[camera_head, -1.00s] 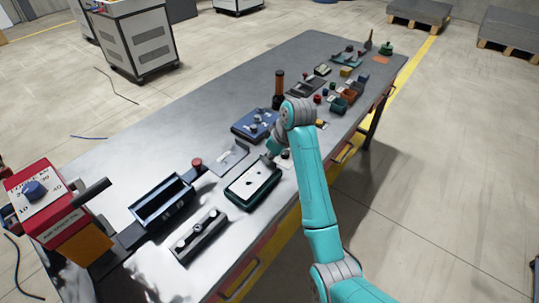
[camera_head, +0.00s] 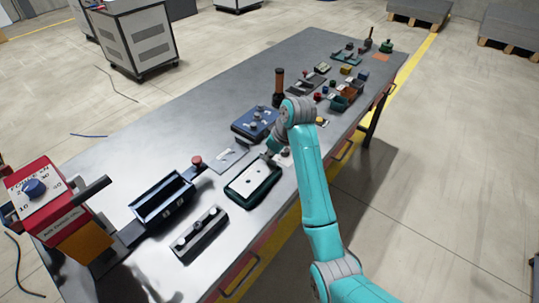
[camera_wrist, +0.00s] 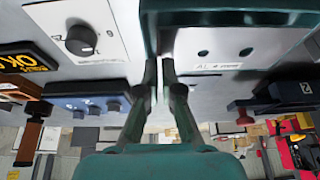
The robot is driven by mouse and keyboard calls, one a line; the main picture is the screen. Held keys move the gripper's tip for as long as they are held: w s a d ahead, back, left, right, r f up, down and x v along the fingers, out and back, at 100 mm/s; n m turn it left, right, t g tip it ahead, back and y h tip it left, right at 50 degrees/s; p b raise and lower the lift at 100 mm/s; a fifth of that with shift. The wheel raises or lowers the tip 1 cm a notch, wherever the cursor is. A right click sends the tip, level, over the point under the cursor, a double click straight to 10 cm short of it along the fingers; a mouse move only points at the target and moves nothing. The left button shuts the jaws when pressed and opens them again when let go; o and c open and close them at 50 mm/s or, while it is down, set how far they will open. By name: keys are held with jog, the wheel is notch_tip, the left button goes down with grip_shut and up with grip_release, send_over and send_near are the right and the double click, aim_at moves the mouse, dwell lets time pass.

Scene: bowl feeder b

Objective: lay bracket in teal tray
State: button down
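The teal tray (camera_head: 279,171) lies on the bench, with a pale floor, two dark holes and a label. It also shows at upper right in the wrist view (camera_wrist: 285,18). My gripper (camera_head: 270,154) is low, just beyond the tray's far right corner. In the wrist view, my gripper's dark fingers (camera_wrist: 160,78) are close together beside the tray. A thin pale strip shows between them; I cannot tell whether it is the bracket's edge or the bench. A flat grey plate (camera_head: 227,158) lies left of the tray; I cannot tell if it is the bracket.
A blue box with knobs (camera_head: 254,122) stands behind the tray. A white panel with a black knob (camera_wrist: 82,40) is beside my gripper.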

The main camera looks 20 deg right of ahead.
jog(key=shift+f, duration=1.4)
dwell(0.4)
jog(key=c, duration=1.2)
grip_release()
jog(key=shift+c, duration=0.2)
jog(key=shift+r, duration=0.2)
jog(key=s+d, duration=0.6)
jog(key=s, duration=0.4)
jog(key=shift+s+r, duration=0.25)
jog(key=shift+s, duration=0.15)
jog(key=shift+w+d, duration=0.1)
